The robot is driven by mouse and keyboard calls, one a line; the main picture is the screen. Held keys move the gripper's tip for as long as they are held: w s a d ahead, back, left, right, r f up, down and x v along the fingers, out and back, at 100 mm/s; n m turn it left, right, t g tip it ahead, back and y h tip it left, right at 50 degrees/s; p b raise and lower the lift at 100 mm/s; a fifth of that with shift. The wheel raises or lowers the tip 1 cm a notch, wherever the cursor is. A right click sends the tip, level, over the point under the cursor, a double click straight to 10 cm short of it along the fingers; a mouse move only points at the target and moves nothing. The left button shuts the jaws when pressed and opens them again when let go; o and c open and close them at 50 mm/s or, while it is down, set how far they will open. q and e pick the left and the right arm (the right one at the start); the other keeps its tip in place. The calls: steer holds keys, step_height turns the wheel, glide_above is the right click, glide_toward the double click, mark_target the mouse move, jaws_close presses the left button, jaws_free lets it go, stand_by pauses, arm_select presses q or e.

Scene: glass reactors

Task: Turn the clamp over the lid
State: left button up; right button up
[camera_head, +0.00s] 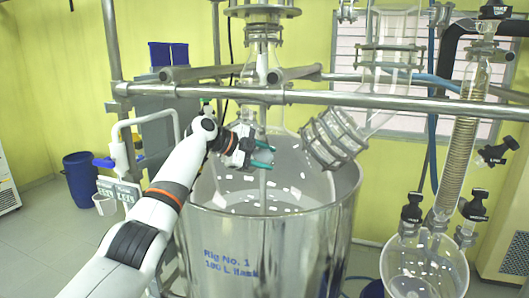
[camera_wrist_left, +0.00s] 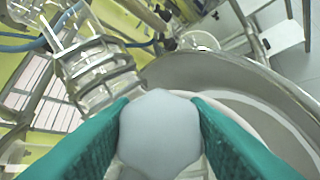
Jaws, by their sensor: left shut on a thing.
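My left gripper (camera_head: 264,156) reaches in from the left over the upper part of the large glass flask (camera_head: 295,187). Its teal fingers show in the left wrist view (camera_wrist_left: 160,125), closed on opposite sides of a pale grey, six-sided piece (camera_wrist_left: 160,132). Whether this piece is the clamp or its knob I cannot tell. In the head view the gripper hides the piece. I cannot make out a separate lid or clamp arm in either view. My right gripper is in neither view.
A metal vessel (camera_head: 270,245) surrounds the flask. A steel rail (camera_head: 330,96) crosses above my left gripper. A ringed glass joint (camera_head: 333,138) stands close to its right. A coiled condenser (camera_head: 460,150) and smaller glass vessel (camera_head: 425,272) are at far right.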

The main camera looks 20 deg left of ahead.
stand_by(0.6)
arm_select(q)
steer(key=o, duration=1)
steer(key=shift+c, duration=0.2)
steer(key=shift+s+a+r+b, duration=0.1)
steer(key=shift+s+a+b, duration=0.15)
steer(key=shift+a+b, duration=0.15)
steer(key=b+v, duration=0.4)
steer(key=v, duration=0.7)
steer(key=shift+r, duration=0.15)
